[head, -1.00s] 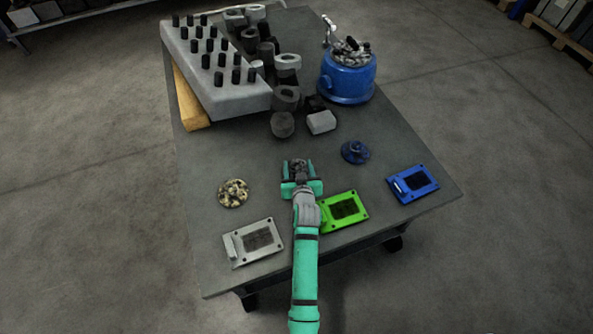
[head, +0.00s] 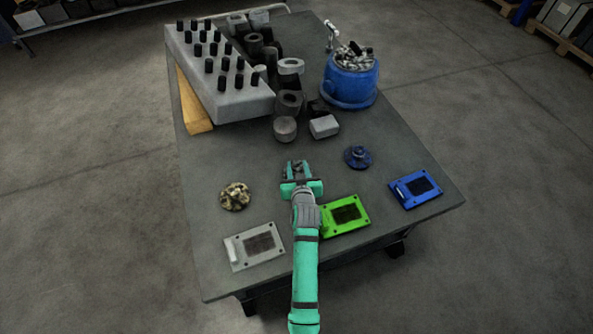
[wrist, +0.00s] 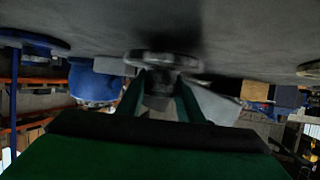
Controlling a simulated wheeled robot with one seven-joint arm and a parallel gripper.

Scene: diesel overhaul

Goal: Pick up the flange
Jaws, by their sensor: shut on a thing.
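My gripper (head: 297,171) is over the middle of the table, with its two green fingers around a dark grey flange (wrist: 163,60). In the wrist view the fingers close on the narrow hub of the flange, and its round disc lies beyond the fingertips, close to the grey table surface. I cannot tell whether the disc touches the table. In the head view the held flange is mostly hidden between the fingers. A brass-coloured flange (head: 235,196) lies to the left of my gripper, and a blue flange (head: 357,157) lies to the right.
Grey (head: 255,246), green (head: 345,215) and blue (head: 415,188) plates lie along the near side of the table (head: 205,160). A grey studded block (head: 222,70), dark cylindrical parts (head: 289,102) and a blue pot (head: 348,84) stand farther back.

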